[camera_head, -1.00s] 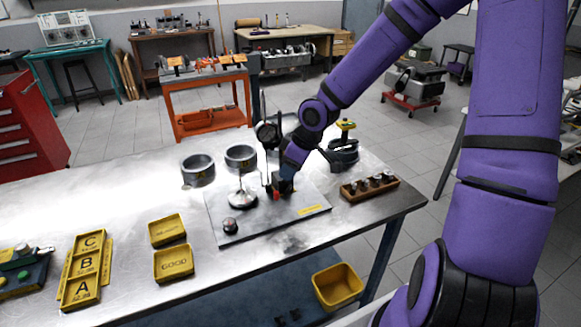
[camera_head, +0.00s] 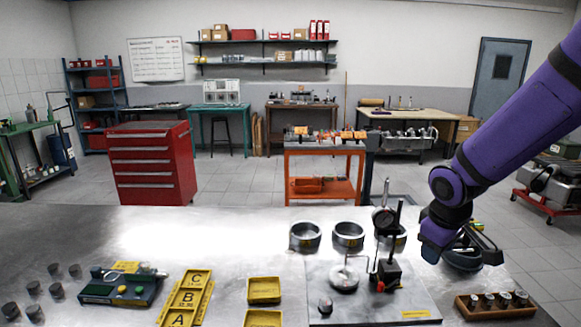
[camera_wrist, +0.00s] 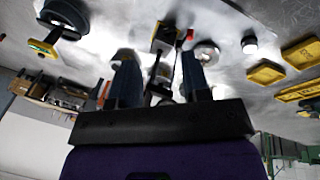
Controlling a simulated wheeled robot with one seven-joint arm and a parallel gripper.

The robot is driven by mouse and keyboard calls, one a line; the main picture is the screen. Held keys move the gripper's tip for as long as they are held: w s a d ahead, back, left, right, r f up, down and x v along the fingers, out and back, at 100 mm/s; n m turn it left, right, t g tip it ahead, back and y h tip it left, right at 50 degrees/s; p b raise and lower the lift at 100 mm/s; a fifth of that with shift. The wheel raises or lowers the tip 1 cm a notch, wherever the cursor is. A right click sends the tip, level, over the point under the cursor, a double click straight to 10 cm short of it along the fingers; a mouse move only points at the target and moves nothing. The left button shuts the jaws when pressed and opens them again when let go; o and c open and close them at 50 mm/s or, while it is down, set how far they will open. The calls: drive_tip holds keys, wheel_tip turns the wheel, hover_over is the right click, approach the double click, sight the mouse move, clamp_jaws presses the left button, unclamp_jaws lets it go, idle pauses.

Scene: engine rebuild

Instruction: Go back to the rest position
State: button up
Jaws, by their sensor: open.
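My gripper (camera_wrist: 160,78) is open in the wrist view, its two dark fingers apart with nothing held between them. In the head view my purple arm comes in from the right and its wrist end (camera_head: 436,236) hangs over the right part of the metal table (camera_head: 230,235). It is to the right of the black dial-gauge stand (camera_head: 386,272), which stands upright on a grey plate (camera_head: 420,303). I cannot make out the fingers clearly in the head view. In the wrist view the stand (camera_wrist: 165,38) lies beyond the fingers.
A dark ring-shaped tool (camera_head: 462,258) with a yellow part sits close to my wrist. A wooden block with several pistons (camera_head: 496,303) lies at the front right. Rings (camera_head: 305,236), yellow trays (camera_head: 264,290) and lettered trays (camera_head: 186,299) stand on the table. A red cabinet (camera_head: 152,165) is behind.

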drive_tip(key=s+r+m+t+y, duration=0.1)
drive_tip(key=s+r+m, duration=0.5)
drive_tip(key=s+r, duration=1.1)
drive_tip(key=s+t, duration=0.1)
drive_tip(key=s, duration=0.2)
drive_tip(key=shift+a+t, duration=0.2)
drive_tip(key=shift+t, duration=0.1)
